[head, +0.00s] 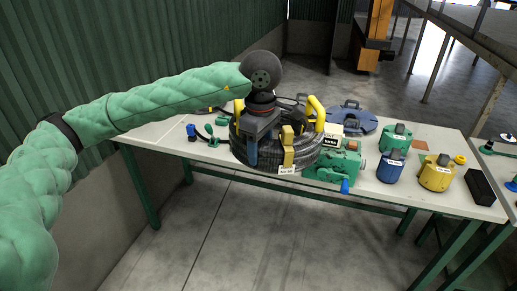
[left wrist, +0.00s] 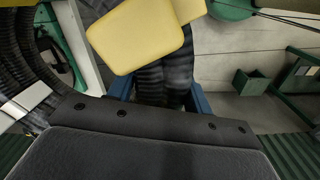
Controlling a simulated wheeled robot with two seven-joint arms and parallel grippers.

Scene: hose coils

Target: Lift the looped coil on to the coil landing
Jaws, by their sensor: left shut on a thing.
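The looped coil (head: 306,155) is a thick ring of dark ribbed hose with yellow bands, at the front middle of the table in the head view. My left gripper (head: 252,160) is over its near left side, blue fingers pointing down. In the left wrist view the two blue fingers of my left gripper (left wrist: 160,100) stand either side of the dark hose (left wrist: 163,80), shut on it, beside a yellow piece (left wrist: 137,35). I cannot tell whether the coil touches the table. I cannot identify the coil landing for sure. My right gripper is out of view.
Right of the coil on the pale table (head: 445,195) are a green machine (head: 335,165), a blue disc-like object (head: 350,118), and green (head: 396,137), blue (head: 391,168) and yellow (head: 437,172) containers. A black block (head: 480,187) is at the right end. Small parts (head: 212,138) lie left of the coil.

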